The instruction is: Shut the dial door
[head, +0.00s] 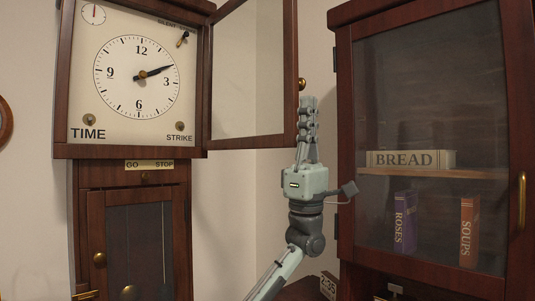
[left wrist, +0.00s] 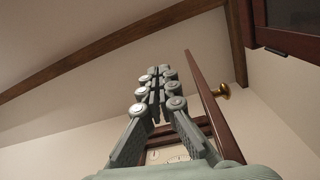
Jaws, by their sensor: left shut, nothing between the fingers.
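The dial door (head: 291,65) is a dark wood frame with a glass pane, hinged at the right side of the clock's dial case (head: 138,75), and it stands open. A brass knob (head: 302,84) sits on its free edge; the knob also shows in the left wrist view (left wrist: 222,91), right of my fingers. My left gripper (head: 308,104) is shut and empty, pointing up beside the door's lower free edge, just below the knob. In the left wrist view the fingers (left wrist: 160,75) are together left of the door's edge (left wrist: 209,95). I cannot tell whether they touch it. My right gripper is not in view.
A glass-fronted cabinet (head: 345,130) stands close on the right, with books behind its pane. The clock's lower case (head: 97,225) has its own door with a brass knob. Bare wall lies between clock and cabinet.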

